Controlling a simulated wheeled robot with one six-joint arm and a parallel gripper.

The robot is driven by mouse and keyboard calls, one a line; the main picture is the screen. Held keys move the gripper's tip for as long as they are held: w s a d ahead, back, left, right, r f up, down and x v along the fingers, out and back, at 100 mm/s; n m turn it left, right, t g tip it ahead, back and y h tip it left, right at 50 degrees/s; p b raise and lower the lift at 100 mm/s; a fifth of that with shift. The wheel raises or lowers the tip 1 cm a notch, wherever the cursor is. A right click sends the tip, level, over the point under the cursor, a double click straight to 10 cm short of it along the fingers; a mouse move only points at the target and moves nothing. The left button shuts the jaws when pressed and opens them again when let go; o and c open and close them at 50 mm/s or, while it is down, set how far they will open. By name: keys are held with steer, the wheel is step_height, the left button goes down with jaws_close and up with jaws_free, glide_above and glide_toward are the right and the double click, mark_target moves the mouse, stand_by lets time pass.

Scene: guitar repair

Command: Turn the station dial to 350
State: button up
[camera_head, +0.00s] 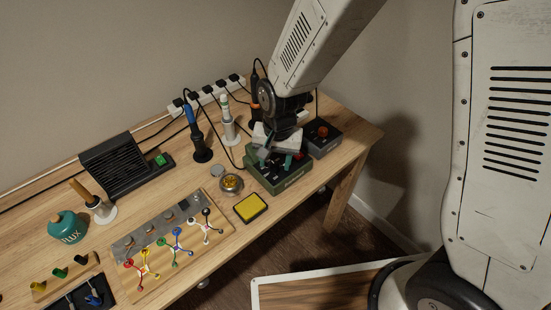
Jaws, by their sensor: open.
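A green station box (281,180) stands near the right end of the workbench. My gripper (275,157) is open and reaches down over its top, with the fingers very close to the top face. The fingers cover much of that face, so I cannot make out the dial or its setting, nor whether a finger touches it. A small red part (299,155) shows at the right of the fingers. Behind and to the right stands a dark grey box (325,140) with a red knob (322,130) on top; its markings are too small to read.
Soldering irons in stands, a blue one (192,118) and a white one (228,122), stand left of the gripper, with loose cables around them. A yellow sponge tray (250,208) and a round tin (231,184) sit in front. A power strip (207,95) lies behind.

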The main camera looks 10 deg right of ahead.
mark_target(277, 164)
steer(key=shift+d+r, duration=0.15)
steer(key=shift+r, duration=1.8)
steer(key=shift+d+r, duration=0.1)
steer(key=shift+r, duration=1.85)
